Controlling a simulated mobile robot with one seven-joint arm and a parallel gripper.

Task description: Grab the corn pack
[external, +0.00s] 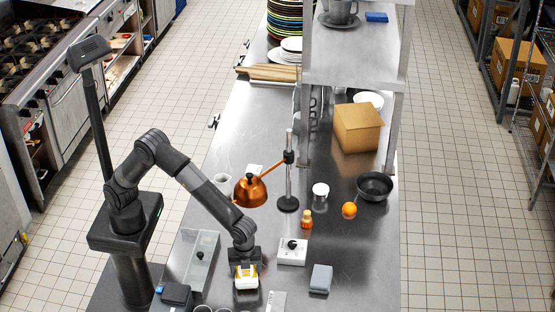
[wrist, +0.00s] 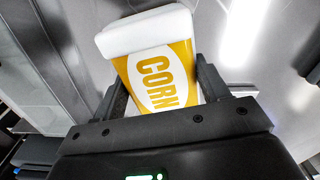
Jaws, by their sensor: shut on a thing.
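The corn pack (wrist: 158,75) is a yellow and white carton with CORN printed on its face and a white top. In the wrist view it stands between the two fingers of my gripper (wrist: 168,95), which are shut on it. In the external view the corn pack (external: 246,278) shows just below my gripper (external: 245,266), over the steel counter near its front. I cannot tell whether the pack touches the counter. The lower part of the pack is hidden by my gripper in the wrist view.
A grey block (external: 321,279) and a white box with a black knob (external: 292,251) lie to the right. A clear-lidded tray (external: 195,262) is to the left. An orange (external: 349,210) and a black bowl (external: 374,186) sit farther back.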

